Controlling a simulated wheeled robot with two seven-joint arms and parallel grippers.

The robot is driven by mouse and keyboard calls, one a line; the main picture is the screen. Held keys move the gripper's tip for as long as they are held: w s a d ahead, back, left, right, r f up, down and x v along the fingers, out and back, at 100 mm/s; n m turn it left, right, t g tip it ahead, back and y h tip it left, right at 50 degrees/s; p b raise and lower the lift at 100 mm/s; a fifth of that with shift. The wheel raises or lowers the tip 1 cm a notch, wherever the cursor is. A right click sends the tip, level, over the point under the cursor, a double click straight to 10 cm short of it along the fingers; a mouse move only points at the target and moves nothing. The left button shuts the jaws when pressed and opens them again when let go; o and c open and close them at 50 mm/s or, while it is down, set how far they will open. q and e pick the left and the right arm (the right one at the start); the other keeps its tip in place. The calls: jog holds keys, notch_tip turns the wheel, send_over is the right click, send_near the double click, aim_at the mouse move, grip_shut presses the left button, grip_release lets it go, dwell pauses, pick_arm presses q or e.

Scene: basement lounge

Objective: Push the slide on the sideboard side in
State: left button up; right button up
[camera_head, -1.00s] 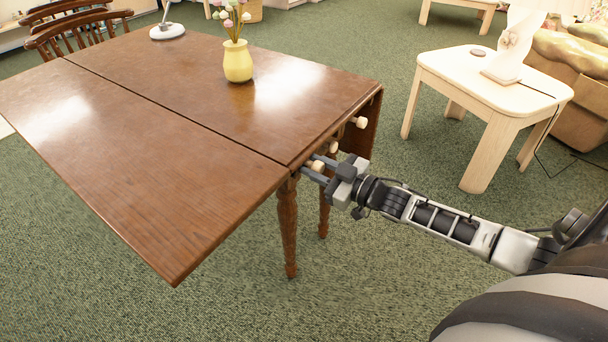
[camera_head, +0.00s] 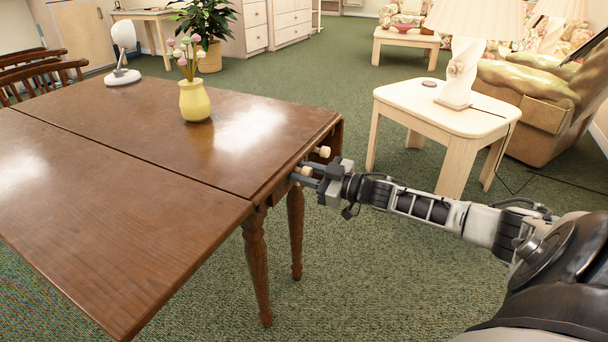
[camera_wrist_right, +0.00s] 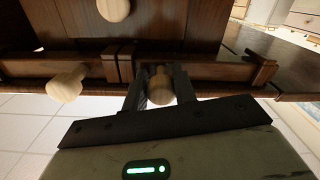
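The brown drop-leaf table (camera_head: 150,130) fills the left of the head view. Wooden knobs show on its end, under the top; a slide's pale knob (camera_head: 306,171) is near the seam between the middle top and the near leaf. My right gripper (camera_head: 309,174) has a finger on each side of this knob. In the wrist view the knob (camera_wrist_right: 160,86) fills the gap between the fingers (camera_wrist_right: 160,90), and they look closed on it. How far the slide reaches under the top is hidden. My left gripper is not in view.
Other knobs show beside (camera_wrist_right: 66,84) and above (camera_wrist_right: 113,8) the held one. A yellow vase (camera_head: 194,101) and a white lamp (camera_head: 122,62) stand on the table. A pale side table (camera_head: 440,110) stands to the right. White drawers (camera_head: 290,25) are behind. Green carpet is clear in front.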

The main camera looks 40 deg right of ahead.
jog(key=o, duration=0.4)
jog(key=shift+w+d, duration=0.15)
jog(key=shift+d, duration=0.2)
jog(key=shift+c, duration=0.2)
jog(key=shift+a, duration=0.1)
jog(key=shift+s, duration=0.3)
pick_arm(q)
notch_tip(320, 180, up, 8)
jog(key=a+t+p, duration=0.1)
jog(key=p, duration=0.3)
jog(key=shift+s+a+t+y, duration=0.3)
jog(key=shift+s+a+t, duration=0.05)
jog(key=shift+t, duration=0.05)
pick_arm(e)
jog(key=v, duration=1.5)
jog(key=shift+s, duration=0.2)
pick_arm(q)
jog(key=shift+p, duration=0.35)
pick_arm(e)
jog(key=shift+r, duration=0.15)
